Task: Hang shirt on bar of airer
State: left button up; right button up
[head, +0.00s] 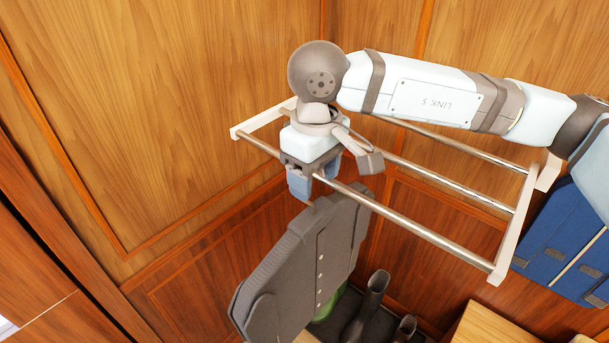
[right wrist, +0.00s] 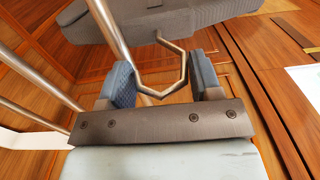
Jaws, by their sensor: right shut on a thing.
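The dark grey shirt (head: 305,262), with a row of light buttons, hangs tilted below the front bar (head: 420,232) of the wall airer (head: 512,230). My right gripper (head: 303,188) is at the front bar, near its left end, fingers pointing down. The shirt (right wrist: 165,20) lies beyond the hook. A bar (right wrist: 110,28) passes close by the hook; I cannot tell whether the hook is around it. My left gripper is not in view.
The airer has several parallel metal bars between cream end pieces, against wood-panelled walls. Dark boots (head: 368,305) stand below the shirt beside a green thing (head: 328,302). A blue panel-like thing (head: 562,245) is at the right, and a wooden surface (head: 495,325) at the bottom right.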

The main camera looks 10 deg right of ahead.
jog(key=shift+w+d+p, duration=0.55)
jog(key=shift+w+d, duration=0.15)
jog(key=shift+d, duration=0.15)
jog(key=shift+w+d+r+p, duration=0.1)
jog(key=shift+w+d+p, duration=0.25)
jog(key=shift+d, duration=0.1)
jog(key=shift+w+d, duration=0.15)
jog(key=shift+d, duration=0.1)
notch_tip(320, 180, down, 2)
jog(key=shift+f+b, duration=0.1)
jog(key=shift+b, duration=1.1)
jog(key=shift+f+b, duration=0.25)
jog(key=shift+b, duration=0.15)
jog(key=shift+a+f+b, duration=0.1)
jog(key=shift+f+b, duration=0.2)
jog(key=shift+b, duration=0.15)
jog(key=shift+f+b, duration=0.15)
jog(key=shift+b, duration=0.15)
